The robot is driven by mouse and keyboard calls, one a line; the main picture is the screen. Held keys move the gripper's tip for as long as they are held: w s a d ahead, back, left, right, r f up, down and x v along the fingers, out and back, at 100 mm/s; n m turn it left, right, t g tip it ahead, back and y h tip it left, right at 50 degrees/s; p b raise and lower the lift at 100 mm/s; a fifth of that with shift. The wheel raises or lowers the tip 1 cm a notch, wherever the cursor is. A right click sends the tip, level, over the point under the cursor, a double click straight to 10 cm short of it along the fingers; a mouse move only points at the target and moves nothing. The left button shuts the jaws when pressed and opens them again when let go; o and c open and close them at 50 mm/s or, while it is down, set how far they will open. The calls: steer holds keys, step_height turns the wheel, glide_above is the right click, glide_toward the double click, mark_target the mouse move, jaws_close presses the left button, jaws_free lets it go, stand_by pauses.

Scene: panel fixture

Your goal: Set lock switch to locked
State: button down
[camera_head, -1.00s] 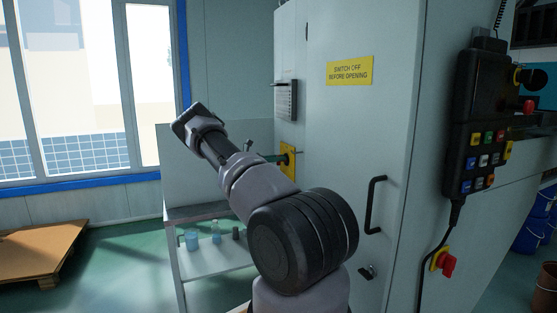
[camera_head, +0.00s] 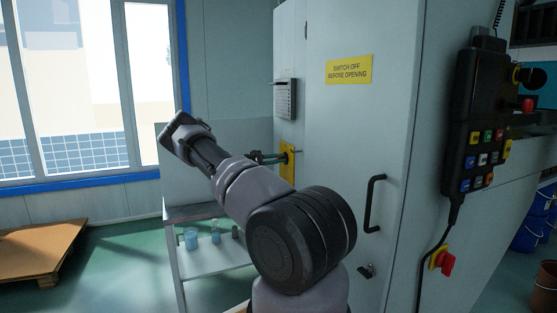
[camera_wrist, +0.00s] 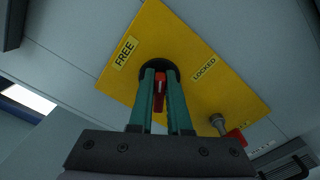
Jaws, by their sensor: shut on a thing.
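The lock switch has a red handle (camera_wrist: 159,88) on a round black base (camera_wrist: 172,70), seen in the wrist view. It sits on a yellow plate (camera_wrist: 205,92) with a FREE label (camera_wrist: 124,52) at the left and a LOCKED label (camera_wrist: 204,68) at the right. My gripper (camera_wrist: 160,72) is shut on the red handle, with one green finger on each side. The fingers hide part of the handle, so I cannot tell its exact setting. In the head view my gripper (camera_head: 282,157) reaches the yellow plate (camera_head: 288,174) on the cabinet's side.
A metal pin (camera_wrist: 217,122) with a red tag (camera_wrist: 237,139) stands on the plate, right of the gripper. The cabinet door has a black handle (camera_head: 375,204). A control pendant (camera_head: 478,125) hangs at the right. A low shelf (camera_head: 215,259) with small containers stands below my arm.

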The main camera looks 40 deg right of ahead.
steer(key=m, duration=0.6)
steer(key=shift+f, duration=0.4)
steer(key=shift+m, duration=0.3)
steer(key=c, duration=0.9)
jaws_free()
steer(key=shift+a, duration=0.1)
steer(key=v, duration=1)
steer(key=shift+a, duration=0.35)
